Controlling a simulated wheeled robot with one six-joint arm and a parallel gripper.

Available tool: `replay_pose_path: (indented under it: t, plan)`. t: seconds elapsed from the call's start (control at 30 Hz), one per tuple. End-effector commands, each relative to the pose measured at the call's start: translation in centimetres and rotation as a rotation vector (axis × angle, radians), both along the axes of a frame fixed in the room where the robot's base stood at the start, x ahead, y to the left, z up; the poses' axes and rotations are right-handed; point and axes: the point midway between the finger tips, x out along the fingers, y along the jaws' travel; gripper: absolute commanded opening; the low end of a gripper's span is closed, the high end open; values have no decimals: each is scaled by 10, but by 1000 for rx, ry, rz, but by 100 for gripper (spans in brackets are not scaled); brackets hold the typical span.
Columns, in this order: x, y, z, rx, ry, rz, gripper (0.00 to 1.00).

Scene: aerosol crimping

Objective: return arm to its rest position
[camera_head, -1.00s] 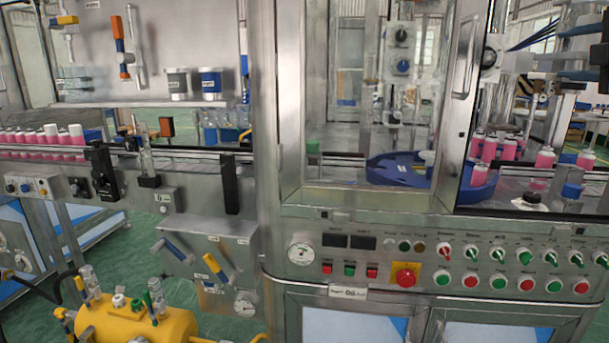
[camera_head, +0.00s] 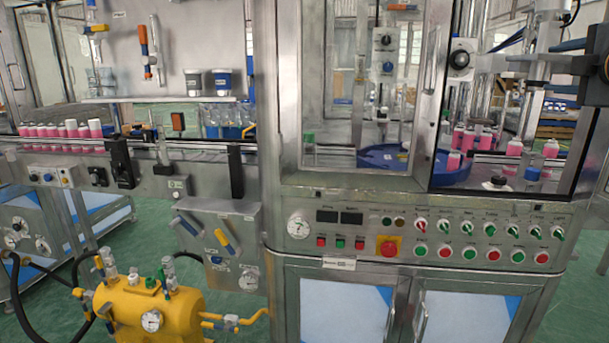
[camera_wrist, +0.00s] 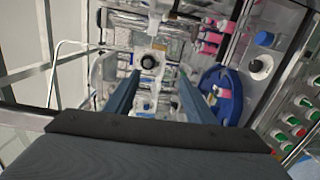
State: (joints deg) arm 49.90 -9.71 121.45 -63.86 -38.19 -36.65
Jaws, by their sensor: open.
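My gripper (camera_wrist: 160,98) shows in the wrist view as two blue-grey fingers set apart, with nothing between them. It faces the crimping machine, whose blue turntable (camera_wrist: 232,84) and black round knob (camera_wrist: 148,61) lie beyond the fingers, apart from them. In the head view my gripper's fingers cannot be made out. The machine's blue turntable (camera_head: 385,158) sits inside the glazed cabinet, with pink cans (camera_head: 470,140) beside it on the right.
The control panel has a red emergency button (camera_head: 389,247) and rows of switches below the cabinet. A yellow tank (camera_head: 155,312) stands at the lower left. Pink cans with white caps (camera_head: 70,130) line the left conveyor. Green floor (camera_head: 45,322) shows at lower left.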

Motion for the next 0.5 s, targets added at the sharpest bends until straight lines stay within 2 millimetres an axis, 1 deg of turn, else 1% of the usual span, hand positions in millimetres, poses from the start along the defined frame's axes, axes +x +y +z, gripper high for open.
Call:
replay_pose_path:
  t: [0.17, 0.27, 0.37, 0.47, 0.5]
  plan:
    - [15, 11, -30, 145, 15, -40, 50]
    - [24, 21, -53, 251, 33, -75, 50]
    - [32, 35, -85, 377, 64, -118, 50]
    - [37, 57, -128, 537, 118, -181, 50]
    - [37, 70, -148, 607, 147, -211, 50]
